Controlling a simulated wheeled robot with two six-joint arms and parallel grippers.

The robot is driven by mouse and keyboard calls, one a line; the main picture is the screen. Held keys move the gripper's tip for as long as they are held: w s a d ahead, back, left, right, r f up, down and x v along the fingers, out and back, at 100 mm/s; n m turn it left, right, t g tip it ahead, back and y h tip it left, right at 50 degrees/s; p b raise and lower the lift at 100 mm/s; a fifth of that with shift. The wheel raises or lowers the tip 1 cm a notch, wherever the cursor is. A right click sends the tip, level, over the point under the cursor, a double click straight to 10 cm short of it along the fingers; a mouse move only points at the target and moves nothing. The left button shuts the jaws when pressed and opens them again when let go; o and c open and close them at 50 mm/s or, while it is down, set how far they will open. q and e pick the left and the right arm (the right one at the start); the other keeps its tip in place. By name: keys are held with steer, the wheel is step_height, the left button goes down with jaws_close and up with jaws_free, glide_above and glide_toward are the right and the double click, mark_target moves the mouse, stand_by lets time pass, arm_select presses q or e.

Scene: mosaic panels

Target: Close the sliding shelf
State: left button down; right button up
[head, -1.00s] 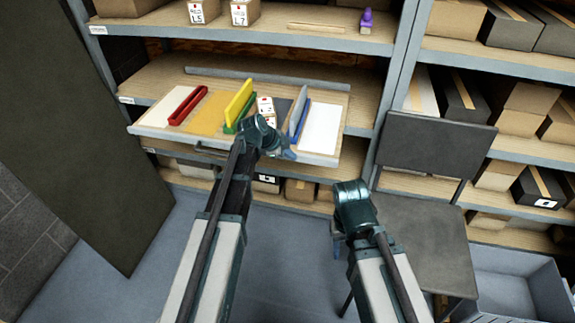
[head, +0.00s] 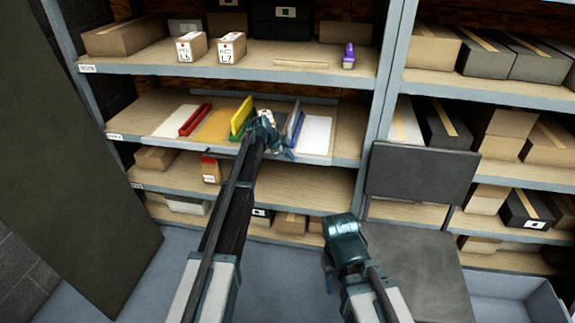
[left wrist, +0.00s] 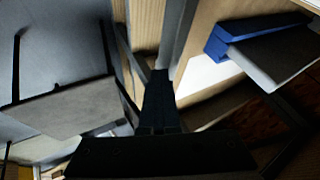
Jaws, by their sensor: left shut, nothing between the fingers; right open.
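The sliding shelf (head: 312,157) is the middle-level board in the left rack, holding coloured panels. In the head view it sits back inside the rack, its front about level with the rack's shelf edge; whether a small gap is left cannot be told. My left gripper (head: 284,150) is shut and empty at its front edge, right of the middle, seemingly touching it. My left arm hides part of that front. The left wrist view shows my left gripper's dark fingers (left wrist: 158,95) beside the shelf edge. My right gripper (head: 328,268) is open and empty, low in front of the rack.
On the shelf stand a red bar (head: 195,120), a yellow panel (head: 241,115), and a blue bar with a grey panel (head: 294,122). A dark board (head: 75,200) leans at left. A grey crate (head: 510,300) is lower right.

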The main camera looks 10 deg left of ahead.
mark_target(298, 149)
arm_select(q)
steer(key=w, duration=0.6)
steer(key=shift+w+d, duration=0.1)
steer(key=shift+w, duration=0.35)
steer(key=shift+w+r, duration=0.1)
